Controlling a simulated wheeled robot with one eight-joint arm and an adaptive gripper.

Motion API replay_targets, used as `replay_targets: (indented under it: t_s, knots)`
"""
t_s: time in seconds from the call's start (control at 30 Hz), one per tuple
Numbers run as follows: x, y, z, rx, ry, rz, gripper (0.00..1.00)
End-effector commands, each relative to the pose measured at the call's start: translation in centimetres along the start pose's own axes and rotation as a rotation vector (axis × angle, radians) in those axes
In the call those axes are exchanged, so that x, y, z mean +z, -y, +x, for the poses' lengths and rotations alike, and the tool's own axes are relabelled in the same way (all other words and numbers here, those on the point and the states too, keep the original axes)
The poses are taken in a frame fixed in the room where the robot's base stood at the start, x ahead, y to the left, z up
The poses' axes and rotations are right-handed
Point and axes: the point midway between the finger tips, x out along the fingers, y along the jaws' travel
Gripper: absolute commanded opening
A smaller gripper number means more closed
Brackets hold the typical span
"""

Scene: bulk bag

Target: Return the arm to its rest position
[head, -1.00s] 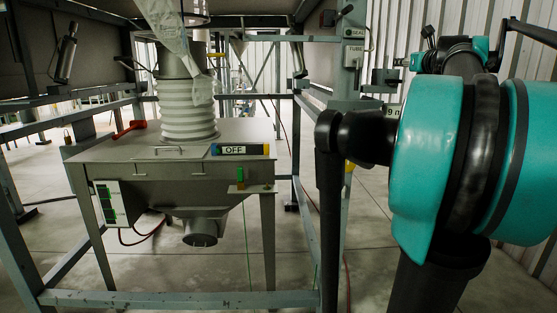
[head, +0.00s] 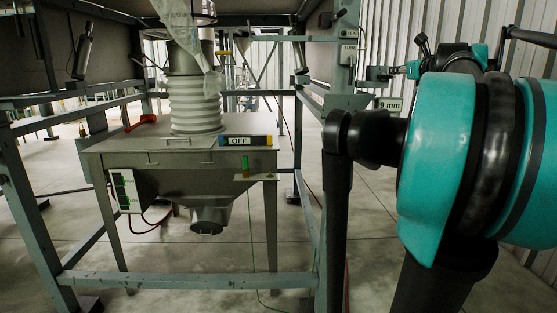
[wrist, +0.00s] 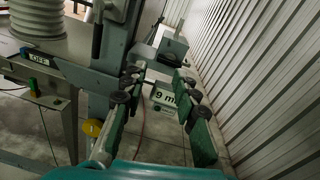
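My arm fills the right side of the head view, with its teal and black joints (head: 437,170) close to the camera. My gripper (wrist: 158,88) shows in the wrist view. Its two green-padded fingers stand wide apart, with nothing between them.
A grey hopper table (head: 183,160) carries a ribbed white sleeve (head: 195,105) and an "OFF" label (head: 239,141). Steel frame posts (head: 335,220) stand close to my arm's left. A corrugated wall (wrist: 265,85) runs along the right. Concrete floor is open between.

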Motion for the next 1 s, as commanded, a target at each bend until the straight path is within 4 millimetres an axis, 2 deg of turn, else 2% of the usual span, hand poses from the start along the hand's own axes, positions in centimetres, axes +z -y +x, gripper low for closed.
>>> replay_targets:
  t_s: [0.27, 0.37, 0.47, 0.57, 0.63, 0.77, 0.87, 1.0]
  knots:
    - [-5.0, -4.7, 0.8, 0.107, -0.061, -0.231, 0.29]
    - [-7.6, -7.0, 1.0, 0.161, -0.086, -0.347, 0.29]
    - [-11.0, -9.8, 0.9, 0.235, -0.114, -0.495, 0.29]
    - [-15.7, -13.6, 0.3, 0.338, -0.144, -0.693, 0.29]
    - [-19.5, -16.4, -0.5, 0.426, -0.162, -0.855, 0.29]
    - [-26.8, -21.2, -2.9, 0.6, -0.18, -1.159, 0.29]
    - [-32.5, -24.4, -5.5, 0.743, -0.18, -1.391, 0.29]
    - [-40.4, -27.8, -10.1, 0.962, -0.158, -1.716, 0.29]
